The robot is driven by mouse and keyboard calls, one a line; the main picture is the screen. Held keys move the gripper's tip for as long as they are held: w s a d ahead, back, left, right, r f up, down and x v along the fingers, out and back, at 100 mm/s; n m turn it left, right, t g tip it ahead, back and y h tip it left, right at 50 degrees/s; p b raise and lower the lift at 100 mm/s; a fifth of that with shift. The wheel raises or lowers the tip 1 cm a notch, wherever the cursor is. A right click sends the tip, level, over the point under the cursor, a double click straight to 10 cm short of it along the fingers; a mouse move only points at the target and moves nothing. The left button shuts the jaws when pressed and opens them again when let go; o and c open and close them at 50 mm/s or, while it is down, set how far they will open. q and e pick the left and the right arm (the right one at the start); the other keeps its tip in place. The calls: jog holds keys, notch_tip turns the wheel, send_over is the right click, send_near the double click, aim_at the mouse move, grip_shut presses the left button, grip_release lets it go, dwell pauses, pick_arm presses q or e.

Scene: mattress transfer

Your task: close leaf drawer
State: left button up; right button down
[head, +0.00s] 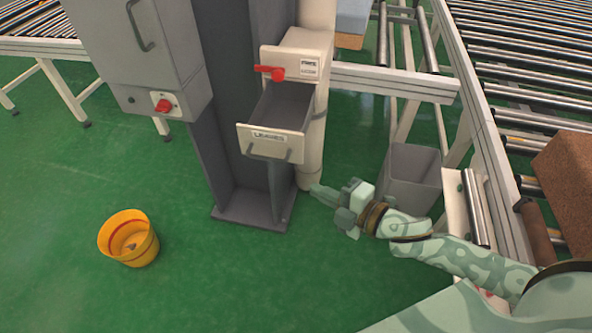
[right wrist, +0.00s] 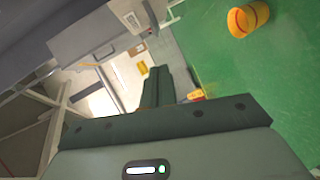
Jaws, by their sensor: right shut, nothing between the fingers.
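The leaf drawer (head: 270,143) has a cream front with a "LEAVES" label and a grey bar handle. In the head view it stands pulled out of its cream housing (head: 308,50) on the column, and its empty-looking grey inside shows. My right gripper (head: 318,193) is shut and empty. In the head view it is to the right of and lower in the picture than the drawer front, apart from it, with its fingers pointing left. Its dark fingers (right wrist: 155,87) also show in the right wrist view, where I cannot make out the drawer clearly. My left gripper is not in view.
A red lever (head: 270,72) is on the housing's front. A grey cabinet (head: 135,50) hangs left of the column (head: 238,190). A grey bin (head: 412,165) and roller conveyors (head: 520,60) stand right. A yellow bucket (head: 125,245) is on the otherwise clear green floor at left.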

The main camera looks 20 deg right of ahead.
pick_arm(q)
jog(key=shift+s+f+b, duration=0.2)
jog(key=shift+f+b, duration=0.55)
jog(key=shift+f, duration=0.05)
pick_arm(e)
jog(key=w+d+x, duration=0.1)
jog(key=d+x, duration=0.1)
jog(key=x, duration=0.8)
jog(key=shift+w+f, duration=0.25)
jog(key=shift+w, duration=0.15)
